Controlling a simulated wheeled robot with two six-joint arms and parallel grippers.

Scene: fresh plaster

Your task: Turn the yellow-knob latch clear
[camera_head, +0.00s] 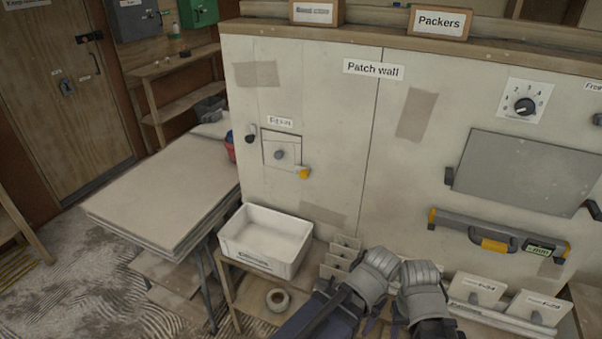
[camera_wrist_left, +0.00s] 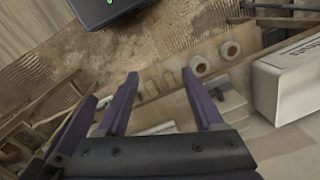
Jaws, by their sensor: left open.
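The yellow-knob latch (camera_head: 304,173) sits on the patch wall at the lower right corner of a small square hatch (camera_head: 281,152). Its grey part meets the hatch edge, and its yellow knob points downward. The hatch has a round grey knob in its middle. A second, dark-knob latch (camera_head: 250,135) sits at the hatch's upper left. My left gripper (camera_wrist_left: 160,78) is open and empty in the left wrist view, well below and away from the latch. In the head view, my grey wrists at bottom centre hide most of both grippers. The right gripper's jaws cannot be made out.
A white bin (camera_head: 266,239) stands on a low bench below the hatch, with a tape roll (camera_head: 278,299) beneath. A board-topped table (camera_head: 165,188) stands left. A spirit level (camera_head: 495,238), grey panel (camera_head: 527,180) and dial (camera_head: 524,106) are on the wall to the right.

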